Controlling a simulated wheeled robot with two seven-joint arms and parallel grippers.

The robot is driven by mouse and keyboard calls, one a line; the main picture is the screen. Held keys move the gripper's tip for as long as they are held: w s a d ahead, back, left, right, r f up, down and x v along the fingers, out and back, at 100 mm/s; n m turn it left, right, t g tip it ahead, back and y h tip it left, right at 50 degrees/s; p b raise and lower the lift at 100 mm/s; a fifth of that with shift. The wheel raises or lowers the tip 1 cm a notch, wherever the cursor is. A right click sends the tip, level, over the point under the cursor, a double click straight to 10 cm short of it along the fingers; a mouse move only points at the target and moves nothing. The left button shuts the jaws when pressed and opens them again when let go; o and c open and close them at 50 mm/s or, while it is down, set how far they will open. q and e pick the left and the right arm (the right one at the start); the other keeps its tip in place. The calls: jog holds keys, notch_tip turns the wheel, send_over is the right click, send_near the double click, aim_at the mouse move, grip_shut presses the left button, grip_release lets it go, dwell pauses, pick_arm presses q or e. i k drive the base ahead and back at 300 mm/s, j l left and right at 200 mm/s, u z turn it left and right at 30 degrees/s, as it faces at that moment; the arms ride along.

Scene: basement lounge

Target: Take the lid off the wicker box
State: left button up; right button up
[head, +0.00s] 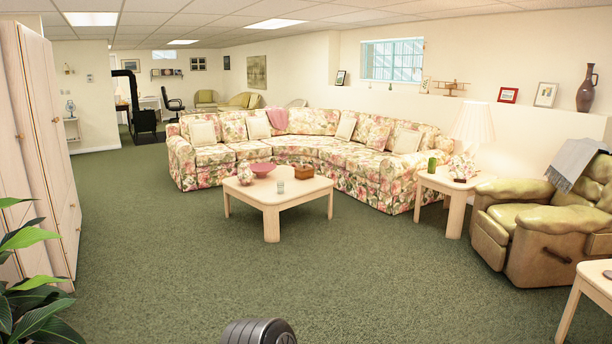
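A small brown box (304,171), which looks like the wicker box, stands on the pale wooden coffee table (268,194) ahead of me. It sits toward the table's back right, across the room. It is too small in the view to tell its lid from its body. Neither of my grippers is in view. A dark rounded part of my own body shows at the bottom edge.
A pink bowl (262,169) and a small glass (280,187) share the coffee table. A floral corner sofa (330,150) curves behind it. A side table (449,182) and green armchair (545,225) stand right, wardrobe (45,130) left. The green carpet (190,270) before the coffee table is clear.

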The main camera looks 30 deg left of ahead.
aim_at(304, 168)
jog(key=i+j+u, duration=0.25)
jog(key=i, duration=1.15)
jog(key=i+j+u, duration=0.1)
jog(key=i+u, duration=0.15)
jog(key=i, duration=4.8)
jog(key=i+u, duration=0.15)
jog(key=i, duration=0.35)
jog(key=i+l+u, duration=0.15)
jog(key=i, duration=0.3)
jog(key=i+l+u, duration=0.2)
jog(key=i, duration=0.25)
jog(key=i+l+u, duration=0.15)
jog(key=i, duration=0.3)
jog(key=i+l+u, duration=0.15)
jog(key=i+l, duration=0.2)
jog(key=i+l+u, duration=0.1)
jog(key=i, duration=0.4)
jog(key=i+j, duration=0.2)
jog(key=i, duration=0.2)
jog(key=i+j, duration=0.2)
jog(key=i, duration=0.2)
